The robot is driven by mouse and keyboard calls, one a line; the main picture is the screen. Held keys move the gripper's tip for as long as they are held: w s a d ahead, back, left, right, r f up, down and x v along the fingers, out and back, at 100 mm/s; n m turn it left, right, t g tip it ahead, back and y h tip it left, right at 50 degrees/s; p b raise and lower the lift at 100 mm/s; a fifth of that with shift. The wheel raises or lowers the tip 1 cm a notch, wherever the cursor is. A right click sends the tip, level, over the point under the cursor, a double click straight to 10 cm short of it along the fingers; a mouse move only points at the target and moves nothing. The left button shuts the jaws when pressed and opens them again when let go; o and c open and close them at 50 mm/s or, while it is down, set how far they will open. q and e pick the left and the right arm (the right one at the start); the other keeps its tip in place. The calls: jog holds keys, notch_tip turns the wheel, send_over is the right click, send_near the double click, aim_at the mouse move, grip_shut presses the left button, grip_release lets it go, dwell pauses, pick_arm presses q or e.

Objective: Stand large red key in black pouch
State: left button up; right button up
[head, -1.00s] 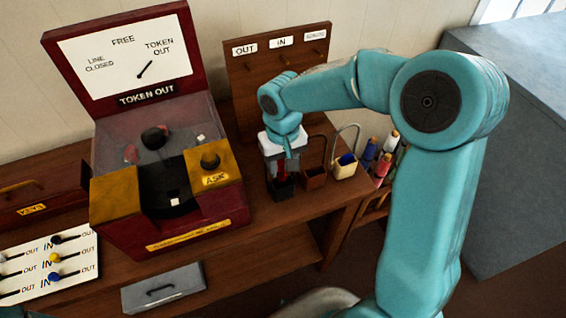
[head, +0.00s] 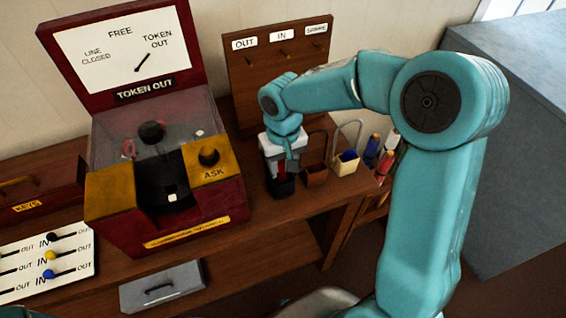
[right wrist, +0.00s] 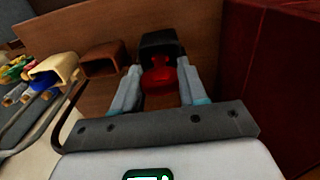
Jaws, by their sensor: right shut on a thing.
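The large red key (right wrist: 163,78) is between the fingers of my right gripper (right wrist: 160,80) in the right wrist view, and the gripper is shut on it. The far end of the key is at the mouth of the black pouch (right wrist: 160,45) and seems to go into it; how deep is hidden. In the head view my right gripper (head: 282,164) points down just above the black pouch (head: 283,187), with a little of the red key (head: 281,170) showing between. My left gripper is not in view.
A brown pouch (head: 316,175) and a cream pouch (head: 345,164) with wire loops stand to the right. The red token machine (head: 205,215) is close on the left. A hook board (head: 255,95) stands behind. Coloured rolls (head: 385,160) are at the bench's right end.

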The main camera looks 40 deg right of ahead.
jog(key=shift+f, duration=0.35)
jog(key=o, duration=1.1)
jog(key=shift+r, duration=0.1)
notch_tip(320, 180, up, 7)
jog(key=p, duration=0.5)
